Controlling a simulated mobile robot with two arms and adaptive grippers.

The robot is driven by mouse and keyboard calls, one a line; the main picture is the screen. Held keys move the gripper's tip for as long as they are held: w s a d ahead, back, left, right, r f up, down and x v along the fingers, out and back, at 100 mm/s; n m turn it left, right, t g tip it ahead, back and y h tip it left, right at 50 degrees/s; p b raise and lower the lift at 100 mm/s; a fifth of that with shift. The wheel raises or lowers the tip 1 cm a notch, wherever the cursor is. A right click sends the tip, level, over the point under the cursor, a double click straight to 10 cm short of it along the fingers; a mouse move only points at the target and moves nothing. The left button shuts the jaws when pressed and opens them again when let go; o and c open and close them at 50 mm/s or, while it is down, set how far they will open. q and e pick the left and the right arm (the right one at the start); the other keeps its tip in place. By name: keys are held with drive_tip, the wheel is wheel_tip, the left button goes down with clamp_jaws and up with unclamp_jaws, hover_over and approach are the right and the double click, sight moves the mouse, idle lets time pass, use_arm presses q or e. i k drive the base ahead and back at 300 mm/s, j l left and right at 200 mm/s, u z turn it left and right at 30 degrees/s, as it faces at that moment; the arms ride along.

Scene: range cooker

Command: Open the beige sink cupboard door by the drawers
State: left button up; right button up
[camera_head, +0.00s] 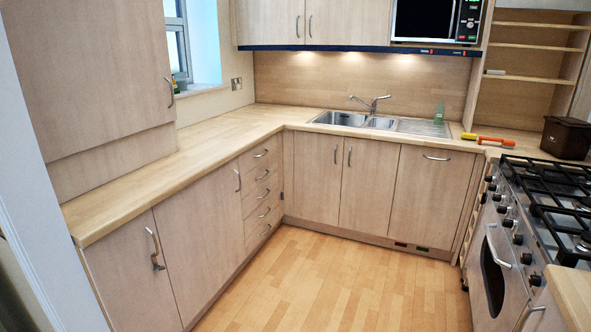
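The beige sink cupboard door by the drawers (314,185) is shut, flush with its frame. Its vertical metal handle (335,155) sits near its top right edge. The right sink cupboard door (368,190) beside it is also shut, with its handle (349,157) near its top left edge. The stack of drawers (261,206) stands just left of the corner, all shut. The sink (342,119) with its tap is set in the worktop above the doors. Neither of my grippers is in view.
The wooden floor (325,285) before the sink cupboard is clear. A range cooker (500,250) with a black hob stands at the right. Left base cupboards (200,225) run towards me.

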sight(319, 158)
drive_tip(key=i, duration=2.2)
